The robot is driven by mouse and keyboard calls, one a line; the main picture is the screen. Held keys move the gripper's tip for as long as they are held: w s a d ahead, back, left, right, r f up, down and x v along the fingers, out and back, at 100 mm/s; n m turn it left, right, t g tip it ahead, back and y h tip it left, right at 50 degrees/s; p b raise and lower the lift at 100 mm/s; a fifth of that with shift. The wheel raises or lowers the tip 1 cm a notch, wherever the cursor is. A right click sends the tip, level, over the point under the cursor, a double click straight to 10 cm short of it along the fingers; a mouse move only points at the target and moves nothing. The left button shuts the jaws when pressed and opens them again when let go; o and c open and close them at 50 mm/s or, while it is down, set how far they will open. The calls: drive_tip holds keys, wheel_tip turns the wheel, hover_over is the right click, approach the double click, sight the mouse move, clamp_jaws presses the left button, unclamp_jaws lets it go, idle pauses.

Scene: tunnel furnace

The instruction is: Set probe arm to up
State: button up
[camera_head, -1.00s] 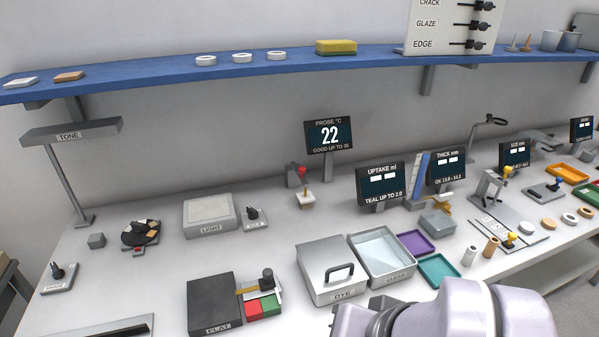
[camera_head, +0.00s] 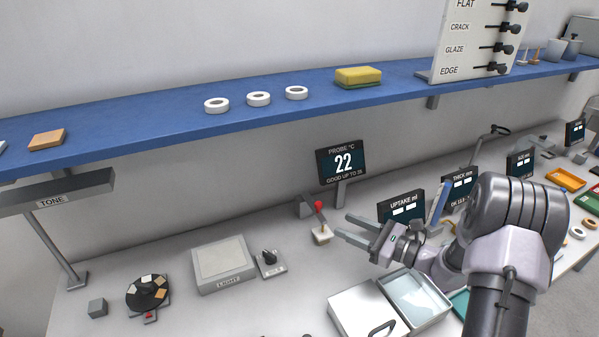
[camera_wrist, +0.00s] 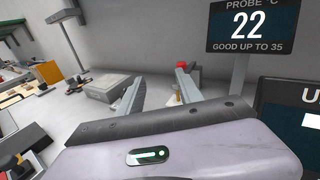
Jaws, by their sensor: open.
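The probe arm (camera_head: 320,223) is a thin lever with a red ball knob (camera_head: 318,205) on top, above a small pale block, at the back of the bench. In the head view it stands left of my gripper (camera_head: 341,224). My gripper is open, its two fingers apart, pointing left toward the lever with nothing seen between them. In the wrist view the red knob (camera_wrist: 181,65) shows at the tip of the right finger, which hides much of the lever. Whether they touch, I cannot tell. The probe display (camera_head: 341,162) behind reads 22.
The uptake display (camera_head: 401,207) stands close behind my gripper. The light box (camera_head: 222,263) and a knob switch (camera_head: 269,262) are to the left. The dye box (camera_head: 367,312) and clear tray (camera_head: 414,298) are in front. The blue shelf (camera_head: 180,125) runs above.

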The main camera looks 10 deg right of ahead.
sight(313, 207)
drive_tip(key=w+d+f+m+t+h, duration=0.1)
drive_tip(key=w+d+f+m+t, duration=0.1)
drive_tip(key=d, duration=0.1)
drive_tip(key=b+x, duration=0.3)
drive_tip(key=x, duration=1.3)
drive_tip(key=shift+w+a+f, duration=0.15)
drive_tip(key=shift+a+f, duration=0.05)
drive_tip(key=shift+a, duration=0.15)
drive_tip(key=shift+c, duration=0.2)
clamp_jaws()
